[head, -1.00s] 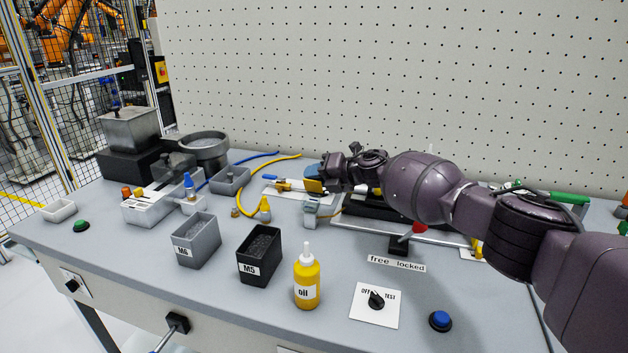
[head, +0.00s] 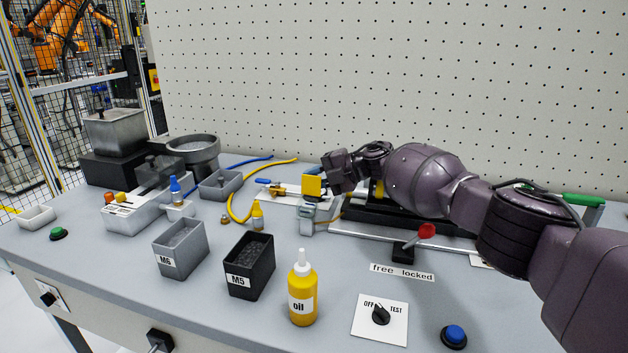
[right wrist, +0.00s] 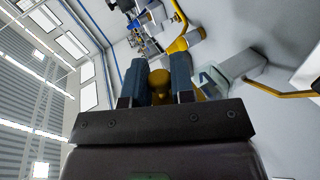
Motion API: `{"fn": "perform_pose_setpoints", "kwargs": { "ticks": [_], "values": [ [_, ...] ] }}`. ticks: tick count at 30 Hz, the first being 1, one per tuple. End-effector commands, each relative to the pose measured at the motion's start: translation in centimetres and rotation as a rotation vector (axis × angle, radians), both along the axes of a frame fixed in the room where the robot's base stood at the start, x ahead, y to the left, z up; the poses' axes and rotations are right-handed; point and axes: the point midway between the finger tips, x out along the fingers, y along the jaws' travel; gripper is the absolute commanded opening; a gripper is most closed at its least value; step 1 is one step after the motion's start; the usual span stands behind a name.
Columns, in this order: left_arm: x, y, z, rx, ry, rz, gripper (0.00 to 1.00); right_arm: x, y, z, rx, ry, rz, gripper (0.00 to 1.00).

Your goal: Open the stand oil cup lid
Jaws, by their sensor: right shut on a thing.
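The stand (head: 308,216) is a small grey block with a yellow cable, on the bench in the middle of the head view. A yellow square plate, which looks like the oil cup lid (head: 313,185), stands upright above it, its flat face toward the head camera. My right gripper (head: 329,182) is right beside and behind this plate; its fingertips are hidden there. In the right wrist view my blue-grey fingers (right wrist: 159,80) are shut on a yellow rounded part of the lid (right wrist: 159,88). The stand (right wrist: 240,66) shows to their right. My left gripper is not in view.
A yellow oil bottle (head: 303,290), a black M5 bin (head: 248,268) and a grey M6 bin (head: 180,250) stand in front. A red-knobbed lever (head: 424,232) and a switch plate (head: 381,318) are to the right. A yellow hose (head: 237,200) curves behind the bins.

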Motion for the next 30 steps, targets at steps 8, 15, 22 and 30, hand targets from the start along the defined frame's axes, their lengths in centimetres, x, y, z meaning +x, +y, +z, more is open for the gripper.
{"fn": "perform_pose_setpoints", "kwargs": {
  "ticks": [8, 15, 22, 30],
  "values": [
    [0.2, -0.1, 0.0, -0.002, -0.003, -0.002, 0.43, 0.0, 0.0, -0.1, 0.001, 0.004, -0.001, 0.00],
    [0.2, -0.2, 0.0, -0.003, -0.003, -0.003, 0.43, 0.0, 0.0, -0.1, 0.001, 0.004, -0.001, 0.41],
    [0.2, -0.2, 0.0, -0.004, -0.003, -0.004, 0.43, 0.0, 0.0, 0.0, 0.001, 0.003, 0.001, 0.46],
    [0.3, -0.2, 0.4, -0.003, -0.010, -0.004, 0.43, 0.0, 0.0, 1.8, 0.002, -0.001, 0.000, 0.46]
  ]
}}
